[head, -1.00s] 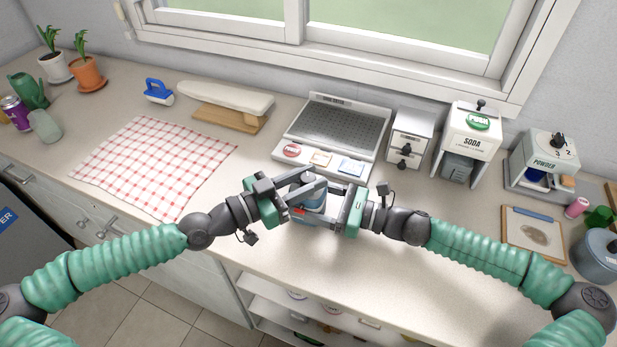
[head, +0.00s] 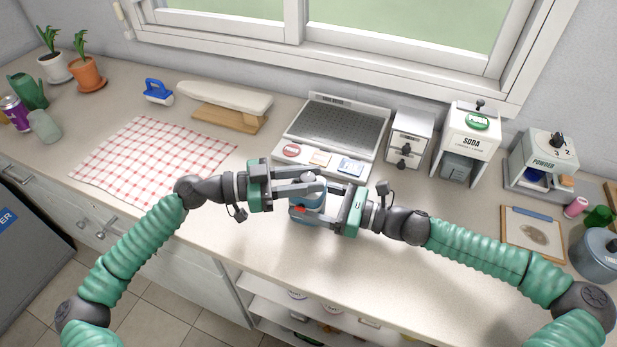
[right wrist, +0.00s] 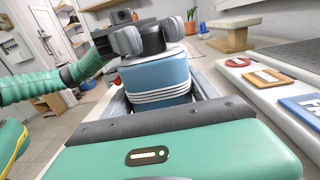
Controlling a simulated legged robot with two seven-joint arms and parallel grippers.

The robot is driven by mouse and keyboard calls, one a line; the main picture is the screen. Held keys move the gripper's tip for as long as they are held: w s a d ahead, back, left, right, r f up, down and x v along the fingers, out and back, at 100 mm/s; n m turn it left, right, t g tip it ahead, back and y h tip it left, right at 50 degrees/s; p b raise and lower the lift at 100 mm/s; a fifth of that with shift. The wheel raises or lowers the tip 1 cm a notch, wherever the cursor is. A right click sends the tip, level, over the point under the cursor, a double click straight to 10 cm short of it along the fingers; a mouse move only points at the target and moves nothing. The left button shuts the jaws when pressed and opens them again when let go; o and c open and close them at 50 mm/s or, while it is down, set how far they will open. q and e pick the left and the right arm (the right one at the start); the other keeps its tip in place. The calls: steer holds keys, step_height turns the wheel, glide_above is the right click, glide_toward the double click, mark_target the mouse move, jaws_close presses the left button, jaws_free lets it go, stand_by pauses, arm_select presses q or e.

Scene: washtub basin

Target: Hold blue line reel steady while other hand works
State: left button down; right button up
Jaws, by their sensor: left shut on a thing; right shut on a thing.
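The blue line reel (head: 307,199) stands on the counter in front of the soda water drain tray, between my two grippers. In the right wrist view it shows as a blue body (right wrist: 155,72) with white line wound round its lower part and a dark knob (right wrist: 153,40) on top. My right gripper (head: 318,207) is shut on the reel's body from the right, a finger on either side. My left gripper (head: 312,183) reaches over the top from the left and is shut on the knob. The fingers hide part of the reel in the head view.
The drain tray (head: 335,125) with flat tiles on its front edge lies just behind. Dispensers (head: 470,143) stand to the right, and a clipboard (head: 532,232) lies beyond. A checked cloth (head: 150,165) lies to the left. The front counter is clear.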

arm_select(q)
steer(key=shift+w+a+f+m+g, duration=0.1)
steer(key=shift+m+g, duration=0.2)
steer(key=shift+g, duration=0.2)
steer(key=shift+w+m+g, duration=0.1)
steer(key=shift+m+g, duration=0.2)
steer(key=shift+g, duration=0.2)
arm_select(e)
steer(key=shift+s+a, duration=0.1)
steer(key=shift+s, duration=0.05)
arm_select(q)
steer(key=c, duration=1.2)
jaws_free()
steer(key=shift+c, duration=0.2)
steer(key=shift+o, duration=1)
steer(key=shift+s, duration=0.1)
steer(key=a, duration=1.2)
steer(key=shift+s, duration=0.15)
